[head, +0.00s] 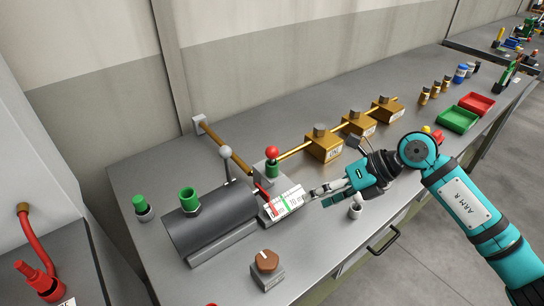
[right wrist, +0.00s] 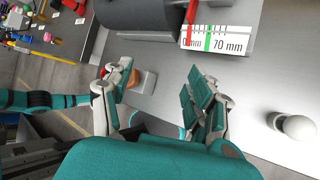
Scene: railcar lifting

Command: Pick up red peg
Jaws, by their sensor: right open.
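A small red piece (head: 212,304) is cut off at the bottom edge of the head view; I cannot tell whether it is a peg. A slim red piece (head: 262,190) stands at the white scale (head: 284,204), and it also shows in the right wrist view (right wrist: 192,12). I cannot tell which is the red peg. My right gripper (head: 314,191) is open just right of the scale, over the bench. In the right wrist view its fingers (right wrist: 158,82) are spread, with nothing between them.
A dark cylinder (head: 210,220) and a brown knob on a box (head: 266,262) stand left of my gripper. A white knob (head: 355,210) is close below it. Brass blocks (head: 323,147) line the rod behind. Green (head: 458,120) and red (head: 477,103) trays are farther right.

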